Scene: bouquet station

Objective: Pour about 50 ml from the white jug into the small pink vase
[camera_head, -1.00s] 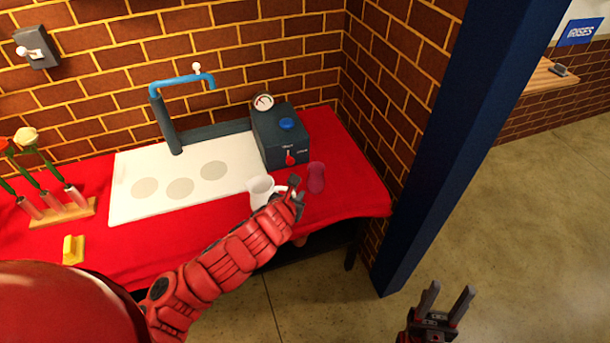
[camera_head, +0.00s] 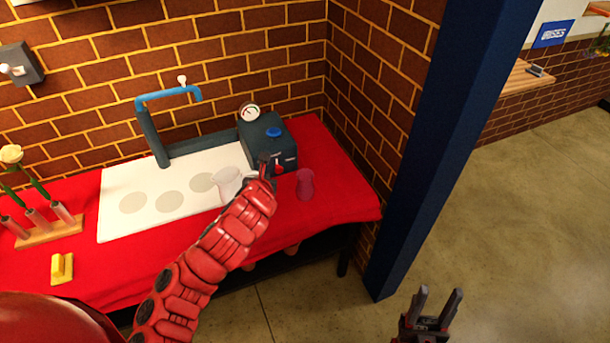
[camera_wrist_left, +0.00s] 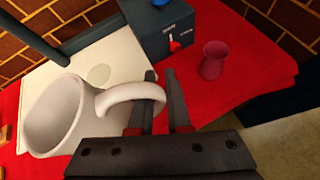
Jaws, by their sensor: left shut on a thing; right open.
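The white jug (camera_head: 228,184) is held by my left gripper (camera_head: 267,166) near the right edge of the white board. In the left wrist view the jug (camera_wrist_left: 62,112) has its mouth toward the left, and its handle reaches between the fingers of my left gripper (camera_wrist_left: 160,100), which is shut on it. The small pink vase (camera_head: 306,184) stands upright on the red cloth, to the right of the jug and apart from it. It also shows in the left wrist view (camera_wrist_left: 213,62). My right gripper (camera_head: 437,307) is open and empty over the floor at the lower right.
A dark box with a gauge, blue button and red knob (camera_head: 267,142) stands behind the jug. A blue tap (camera_head: 165,97) rises behind the white board (camera_head: 118,220). A wooden flower rack (camera_head: 50,231) and a yellow block (camera_head: 62,268) are at the left. Red cloth around the vase is clear.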

